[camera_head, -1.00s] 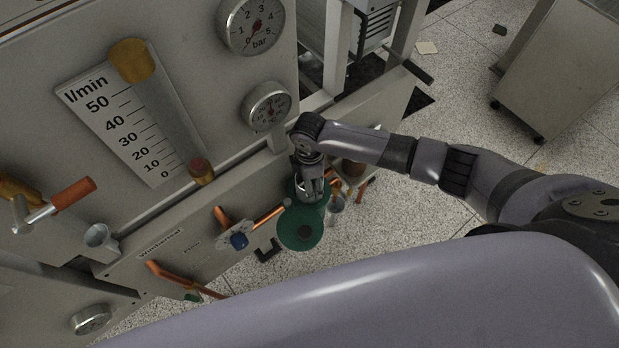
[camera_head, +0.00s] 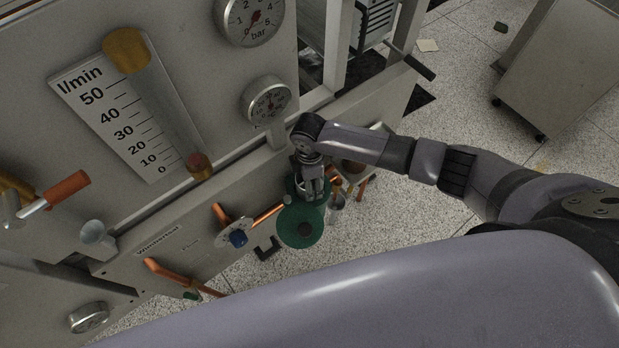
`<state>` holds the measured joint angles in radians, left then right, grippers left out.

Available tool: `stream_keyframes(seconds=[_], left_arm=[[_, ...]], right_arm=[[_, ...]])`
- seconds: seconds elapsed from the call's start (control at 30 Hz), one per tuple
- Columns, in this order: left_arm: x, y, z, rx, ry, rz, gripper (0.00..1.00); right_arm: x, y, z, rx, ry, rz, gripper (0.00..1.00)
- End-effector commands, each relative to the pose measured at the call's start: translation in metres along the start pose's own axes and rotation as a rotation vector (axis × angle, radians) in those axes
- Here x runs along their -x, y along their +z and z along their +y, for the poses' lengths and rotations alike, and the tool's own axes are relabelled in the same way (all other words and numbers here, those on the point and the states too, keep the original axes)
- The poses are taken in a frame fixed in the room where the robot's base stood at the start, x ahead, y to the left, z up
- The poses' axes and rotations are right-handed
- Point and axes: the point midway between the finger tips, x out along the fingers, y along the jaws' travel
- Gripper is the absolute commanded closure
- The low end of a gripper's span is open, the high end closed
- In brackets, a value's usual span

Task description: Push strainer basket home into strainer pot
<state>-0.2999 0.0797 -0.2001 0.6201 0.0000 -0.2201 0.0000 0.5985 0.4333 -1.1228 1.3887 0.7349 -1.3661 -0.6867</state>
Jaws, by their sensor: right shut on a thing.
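My right gripper (camera_head: 312,190) points down at the front of the panel, over green round parts mounted on the copper pipe. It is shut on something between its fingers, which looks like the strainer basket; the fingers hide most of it. Below the gripper is a green body that looks like the strainer pot (camera_head: 296,192), largely covered by the gripper. How deep the basket sits in the pot cannot be told. My left gripper is not in view.
The panel carries a flow scale (camera_head: 125,105), a bar gauge (camera_head: 250,18) and a smaller gauge (camera_head: 267,103). A grey cabinet (camera_head: 560,75) stands at back right. Speckled floor is open between.

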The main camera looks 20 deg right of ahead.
Motion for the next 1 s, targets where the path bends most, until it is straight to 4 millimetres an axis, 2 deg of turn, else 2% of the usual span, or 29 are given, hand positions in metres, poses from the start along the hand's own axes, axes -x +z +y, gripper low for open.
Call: stream_keyframes(seconds=[0.27, 0.3, 0.63, 1.0], left_arm=[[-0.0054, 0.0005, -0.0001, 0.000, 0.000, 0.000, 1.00], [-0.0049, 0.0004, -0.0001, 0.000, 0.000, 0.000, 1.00], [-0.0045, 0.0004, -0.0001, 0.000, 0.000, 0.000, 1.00], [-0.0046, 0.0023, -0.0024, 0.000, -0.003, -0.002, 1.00]], right_arm=[[-0.0076, -0.0004, 0.0001, 0.001, 0.000, 0.001, 0.71], [-0.0071, -0.0005, 0.0003, 0.001, 0.001, 0.001, 0.35], [-0.0069, -0.0002, -0.0001, 0.000, 0.000, 0.000, 0.13], [-0.0043, 0.0001, 0.0000, 0.000, 0.000, 0.000, 0.13]])
